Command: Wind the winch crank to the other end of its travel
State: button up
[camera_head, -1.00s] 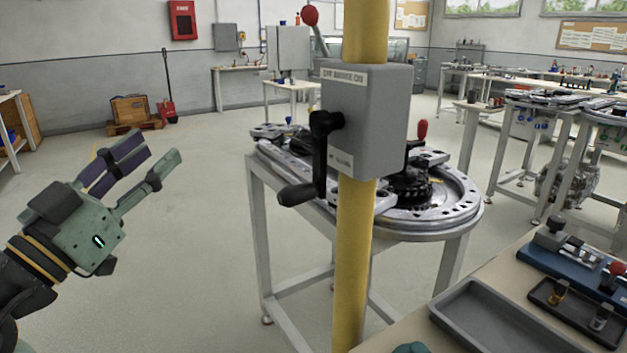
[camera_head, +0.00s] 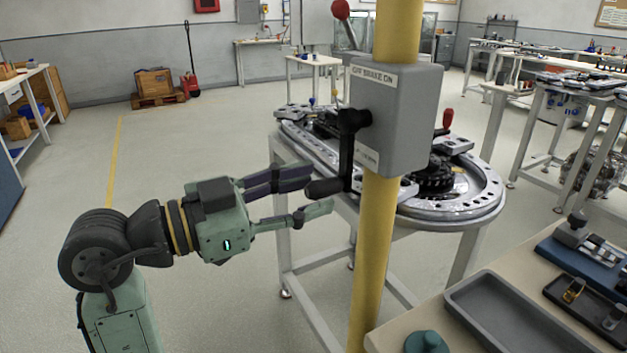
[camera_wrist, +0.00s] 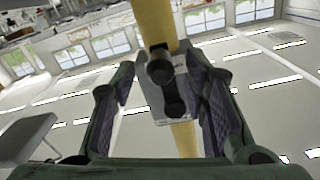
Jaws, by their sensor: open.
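The winch is a grey box (camera_head: 405,115) on a yellow post (camera_head: 377,250), labelled as a brake. Its black crank arm (camera_head: 347,150) hangs down from the hub on the box's left face. The black handle grip (camera_head: 325,188) sticks out to the left at the crank's lower end. My gripper (camera_head: 308,195) is open, with its fingertips at about the height of the grip. In the wrist view the grip's round end (camera_wrist: 160,72) lies between the spread fingers, farther off; whether they touch it I cannot tell.
A red-knobbed lever (camera_head: 341,12) rises behind the box. The ring track table (camera_head: 455,212) stands close behind the post. A bench with a grey tray (camera_head: 520,315) is at the lower right. The floor on the left is open.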

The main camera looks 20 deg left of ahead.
jog(key=shift+x, duration=0.8)
jog(key=shift+c, duration=0.3)
grip_shut()
